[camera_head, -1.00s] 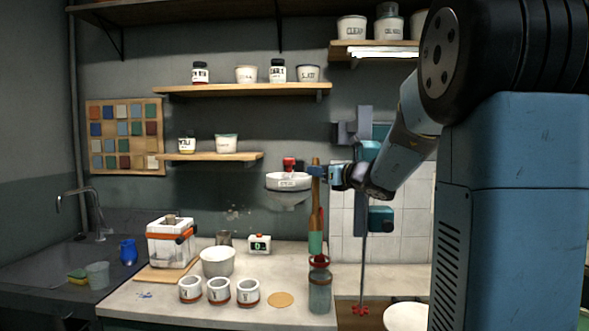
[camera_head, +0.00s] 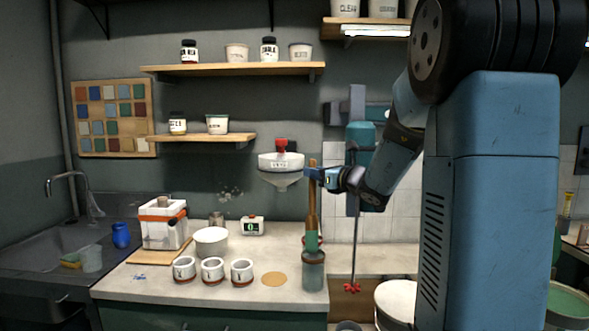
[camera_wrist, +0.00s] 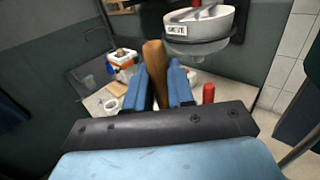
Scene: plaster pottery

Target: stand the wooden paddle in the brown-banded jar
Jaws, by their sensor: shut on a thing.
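The wooden paddle (camera_head: 312,205) hangs upright in my gripper (camera_head: 314,173), which is shut on its upper part. Its lower end looks green and overlaps the top of the brown-banded jar (camera_head: 313,275) in the head view. The jar is grey-green with a brown band near its top and stands on the counter. I cannot tell whether the paddle's end is above, in front of or inside the mouth. In the wrist view the brown paddle (camera_wrist: 154,66) stands between the two blue fingers (camera_wrist: 157,88); the jar is not clear there.
Three small white cups (camera_head: 213,270) and a tan disc (camera_head: 274,279) are left of the jar on the counter (camera_head: 150,286). A white bowl (camera_head: 211,242) and a small display (camera_head: 252,226) stand behind. A wall-mounted white funnel (camera_head: 281,162) is close left of my gripper.

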